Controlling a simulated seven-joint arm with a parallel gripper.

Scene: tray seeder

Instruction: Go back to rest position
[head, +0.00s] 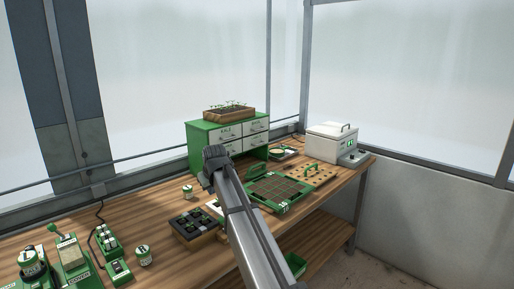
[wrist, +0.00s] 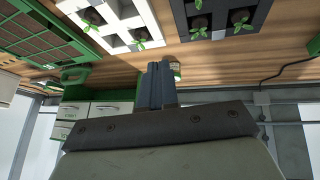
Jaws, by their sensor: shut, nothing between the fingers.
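My arm rises from the lower middle of the head view, and its end shows as a dark grey joint in front of the green cabinet (head: 197,130). In the wrist view my gripper (wrist: 159,66) is shut, its two fingers together with nothing between them. The wrist picture appears upside down, with the wooden bench (wrist: 205,62) along its top. The gripper is apart from the trays. A white tray (wrist: 150,15) and a dark tray (wrist: 262,12) with small seedlings show near the fingers.
A green seed tray (head: 292,206) and a peg board (head: 325,175) lie right of my arm. A white box (head: 325,145) stands at the far right. A dark pot tray (head: 190,240), jars (head: 188,192) and green devices (head: 72,252) stand to the left. Bare wood shows between them.

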